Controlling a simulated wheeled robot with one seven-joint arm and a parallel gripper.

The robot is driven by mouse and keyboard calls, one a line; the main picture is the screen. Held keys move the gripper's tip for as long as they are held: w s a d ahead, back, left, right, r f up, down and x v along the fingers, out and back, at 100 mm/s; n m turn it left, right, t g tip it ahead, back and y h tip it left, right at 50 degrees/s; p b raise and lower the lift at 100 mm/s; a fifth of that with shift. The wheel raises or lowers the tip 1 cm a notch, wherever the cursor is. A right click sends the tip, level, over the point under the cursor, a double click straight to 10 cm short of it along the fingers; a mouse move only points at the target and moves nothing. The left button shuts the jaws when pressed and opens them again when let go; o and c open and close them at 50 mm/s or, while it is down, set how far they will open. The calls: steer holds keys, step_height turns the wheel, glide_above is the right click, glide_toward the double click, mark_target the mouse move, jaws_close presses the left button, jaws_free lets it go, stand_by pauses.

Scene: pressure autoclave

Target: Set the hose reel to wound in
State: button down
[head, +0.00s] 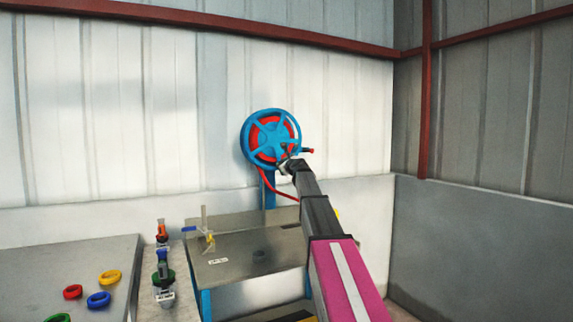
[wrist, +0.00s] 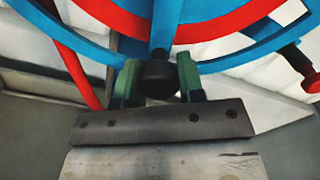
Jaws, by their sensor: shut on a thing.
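The hose reel (head: 271,137) is a blue spoked wheel with red hose inside, mounted on a blue post against the white wall. Its blue rim and red hose also fill the top of the wrist view (wrist: 225,28). My gripper (head: 289,163) is at the reel's lower right in the head view. In the wrist view, its two green fingers (wrist: 158,80) are shut on a black knob (wrist: 160,77) in front of a blue spoke. The arm hides part of the reel's lower right.
A grey table (head: 60,265) at far left holds several coloured rings. The grey wall is right.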

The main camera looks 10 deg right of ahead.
steer(key=shift+s+a+f+m, duration=0.15)
steer(key=shift+a+m, duration=0.2)
steer(key=shift+m, duration=0.05)
steer(key=shift+a, duration=0.1)
steer(key=c, duration=0.8)
jaws_free()
steer(key=shift+o, duration=0.2)
steer(key=v, duration=1.1)
